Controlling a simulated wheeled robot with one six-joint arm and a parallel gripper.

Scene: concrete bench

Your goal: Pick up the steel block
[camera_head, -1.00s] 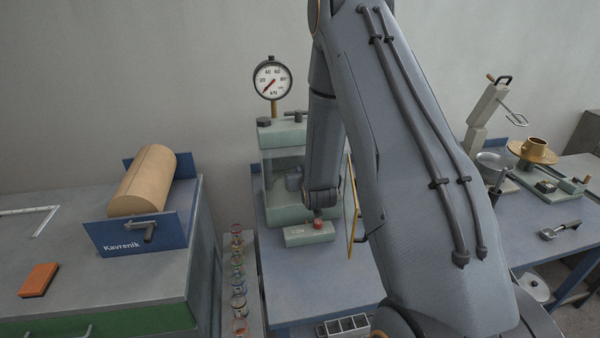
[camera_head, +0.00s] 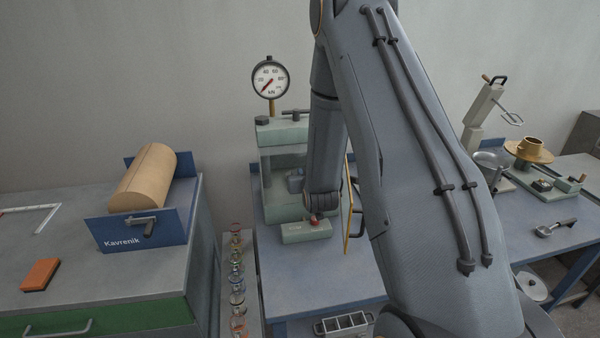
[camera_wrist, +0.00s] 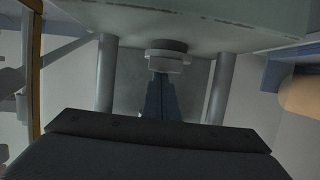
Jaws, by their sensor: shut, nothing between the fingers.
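In the wrist view, which is upside down, a small light grey piece (camera_wrist: 169,64) sits against a round dark platen on the press, between two columns. It may be the steel block; I cannot be sure. My gripper (camera_wrist: 162,82) points at it with its dark fingers together and nothing between them. The fingertips overlap the piece in the picture, and I cannot tell whether they touch it. In the head view my arm hides most of the gripper, and the block cannot be made out.
The pale green press (camera_head: 284,132) surrounds the reach, with columns (camera_wrist: 107,72) close on both sides. A yellow-framed guard (camera_head: 349,215) stands to its right. A control box (camera_head: 303,232) with a red button is in front. The blue bench (camera_head: 290,280) is mostly clear there.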

